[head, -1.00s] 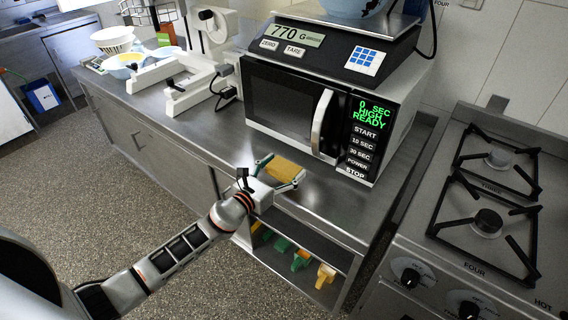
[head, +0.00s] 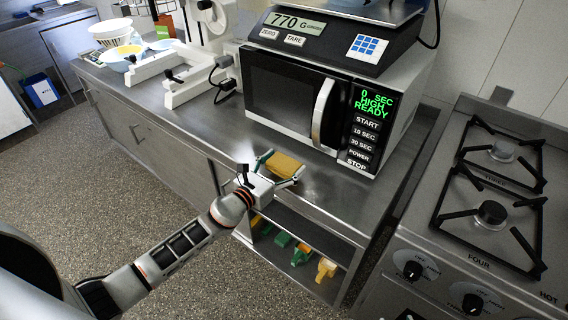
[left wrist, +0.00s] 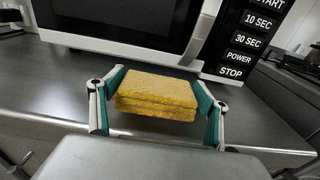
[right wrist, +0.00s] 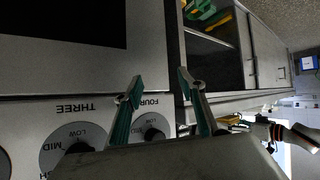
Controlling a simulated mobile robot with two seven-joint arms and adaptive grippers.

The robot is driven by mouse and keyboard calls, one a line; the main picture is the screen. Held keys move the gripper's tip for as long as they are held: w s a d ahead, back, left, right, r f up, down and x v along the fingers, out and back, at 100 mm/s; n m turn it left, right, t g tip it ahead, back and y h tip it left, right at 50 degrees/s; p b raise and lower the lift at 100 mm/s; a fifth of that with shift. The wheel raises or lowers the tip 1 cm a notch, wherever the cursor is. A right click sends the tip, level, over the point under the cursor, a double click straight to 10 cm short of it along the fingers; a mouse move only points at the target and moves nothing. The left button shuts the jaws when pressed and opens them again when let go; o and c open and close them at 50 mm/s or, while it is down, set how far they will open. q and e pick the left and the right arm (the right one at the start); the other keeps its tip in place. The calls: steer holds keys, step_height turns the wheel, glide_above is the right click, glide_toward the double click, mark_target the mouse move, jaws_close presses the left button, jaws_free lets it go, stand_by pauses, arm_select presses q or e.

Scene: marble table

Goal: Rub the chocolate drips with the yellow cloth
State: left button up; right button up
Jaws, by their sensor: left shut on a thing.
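The yellow cloth (head: 285,166), a folded thick pad, is between the fingers of my left gripper (head: 283,168), over the front edge of the steel counter by the microwave. The left wrist view also shows the cloth (left wrist: 157,93), with the green-padded fingers of my left gripper (left wrist: 160,88) shut on its two sides. Whether it touches the counter I cannot tell. I cannot make out any chocolate drips in these views. My right gripper (right wrist: 160,78) is open and empty, in front of the cooker's knob panel.
The microwave (head: 290,95) stands behind the cloth with a scale (head: 340,42) on top. The cooker (head: 480,225) is at the right. Below the counter, an open shelf holds green and yellow items (head: 326,268). Bare steel counter (head: 225,135) lies left of the cloth.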

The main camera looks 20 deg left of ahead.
arm_select(q)
steer(key=shift+f+b, duration=0.3)
steer(key=shift+f+b, duration=0.75)
stand_by(0.4)
